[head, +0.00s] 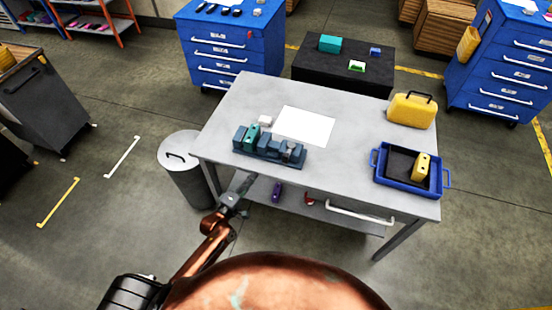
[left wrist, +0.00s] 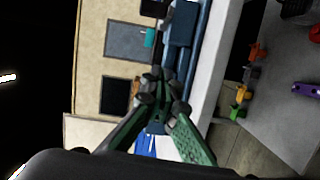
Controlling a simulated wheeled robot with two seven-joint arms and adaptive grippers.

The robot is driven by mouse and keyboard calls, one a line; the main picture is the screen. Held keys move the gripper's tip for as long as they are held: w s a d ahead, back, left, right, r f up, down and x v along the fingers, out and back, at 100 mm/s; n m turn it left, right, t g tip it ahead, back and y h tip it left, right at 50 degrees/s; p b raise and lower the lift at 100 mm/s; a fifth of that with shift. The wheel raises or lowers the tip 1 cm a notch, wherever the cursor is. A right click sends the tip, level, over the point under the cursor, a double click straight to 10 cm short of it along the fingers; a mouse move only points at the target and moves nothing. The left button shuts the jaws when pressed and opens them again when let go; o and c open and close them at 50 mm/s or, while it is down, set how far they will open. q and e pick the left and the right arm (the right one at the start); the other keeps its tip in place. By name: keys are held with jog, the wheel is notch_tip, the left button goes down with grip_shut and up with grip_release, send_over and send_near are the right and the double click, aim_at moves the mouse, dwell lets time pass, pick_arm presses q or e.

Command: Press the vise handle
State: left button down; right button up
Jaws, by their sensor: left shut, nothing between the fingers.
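The blue vise (head: 262,156) stands near the front left edge of the grey workbench (head: 350,150), with a teal block (head: 251,136) between its upright parts. Grey metal parts show at its right end; I cannot make out the handle clearly. My left gripper (head: 246,181) is shut and empty, just in front of the bench edge below the vise. In the left wrist view its fingers (left wrist: 157,88) come together with nothing held, and part of the blue vise (left wrist: 181,27) shows beyond them. I cannot tell whether the fingertips touch it. My right gripper is not in view.
A white sheet (head: 304,125) and a small white block (head: 265,120) lie behind the vise. A blue tray (head: 383,181) with a yellow item (head: 421,166) and a yellow case (head: 412,110) are on the right. A grey bin (head: 184,172) stands left of the bench.

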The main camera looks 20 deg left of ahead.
pick_arm(q)
jog(key=r, duration=0.2)
jog(key=shift+w+d+r+n+t, duration=0.2)
jog(key=shift+d+r+n+t, duration=0.1)
jog(key=shift+d+r, duration=0.1)
jog(key=w+d+p, duration=0.2)
jog(key=w+d, duration=0.4)
jog(key=w, duration=0.3)
jog(key=shift+w+d, duration=0.25)
jog(key=shift+d, duration=0.05)
